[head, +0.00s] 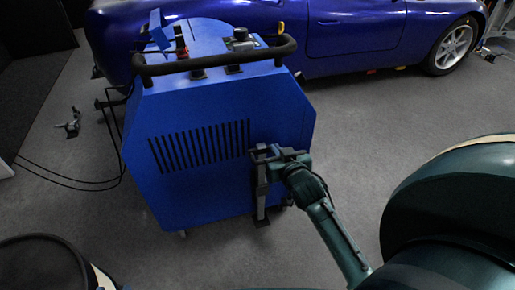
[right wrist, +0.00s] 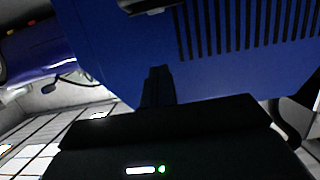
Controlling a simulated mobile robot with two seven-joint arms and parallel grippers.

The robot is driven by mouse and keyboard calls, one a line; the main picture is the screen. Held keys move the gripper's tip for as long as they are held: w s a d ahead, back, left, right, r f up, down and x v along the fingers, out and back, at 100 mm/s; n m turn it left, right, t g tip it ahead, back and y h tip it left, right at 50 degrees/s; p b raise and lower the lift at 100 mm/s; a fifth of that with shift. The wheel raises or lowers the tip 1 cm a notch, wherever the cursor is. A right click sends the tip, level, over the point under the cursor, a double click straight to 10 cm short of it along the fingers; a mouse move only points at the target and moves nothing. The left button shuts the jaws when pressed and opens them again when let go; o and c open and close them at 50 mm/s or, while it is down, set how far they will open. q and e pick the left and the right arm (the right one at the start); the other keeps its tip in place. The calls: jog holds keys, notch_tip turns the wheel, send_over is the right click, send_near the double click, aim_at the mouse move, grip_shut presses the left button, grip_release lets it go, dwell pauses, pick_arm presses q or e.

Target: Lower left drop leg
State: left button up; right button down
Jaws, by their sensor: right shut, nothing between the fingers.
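The blue dynamometer cabinet (head: 205,185) stands on the floor in the middle of the head view, its slotted face toward me. A grey upright drop leg (head: 261,192) shows on the right part of that face, with a foot at its lower end close to the floor. My right gripper (head: 264,153) is at the upper end of this leg, shut with nothing held; I cannot tell whether it touches the leg. In the right wrist view a dark finger (right wrist: 157,88) points at the blue face below the slots. My left gripper is not in view.
A black handlebar (head: 215,62) runs around the cabinet's top. A blue car (head: 350,28) stands behind it. Black cables (head: 75,182) and a small grey stand (head: 74,122) lie on the floor at left. The floor (head: 370,125) right of the cabinet is clear.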

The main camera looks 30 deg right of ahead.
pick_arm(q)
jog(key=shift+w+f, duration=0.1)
pick_arm(e)
jog(key=shift+w+d+f, duration=0.1)
jog(key=shift+w, duration=0.15)
jog(key=b+x, duration=0.3)
jog(key=x, duration=0.6)
jog(key=shift+w+f, duration=0.15)
jog(key=shift+w, duration=0.05)
jog(key=f+b, duration=0.2)
jog(key=f, duration=0.1)
jog(key=shift+w+d+f, duration=0.1)
jog(key=shift+w+f, duration=0.05)
jog(key=shift+w, duration=0.1)
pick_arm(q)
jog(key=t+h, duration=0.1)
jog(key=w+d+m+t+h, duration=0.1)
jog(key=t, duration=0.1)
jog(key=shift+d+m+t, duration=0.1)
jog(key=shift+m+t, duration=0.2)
pick_arm(e)
jog(key=shift+f, duration=0.35)
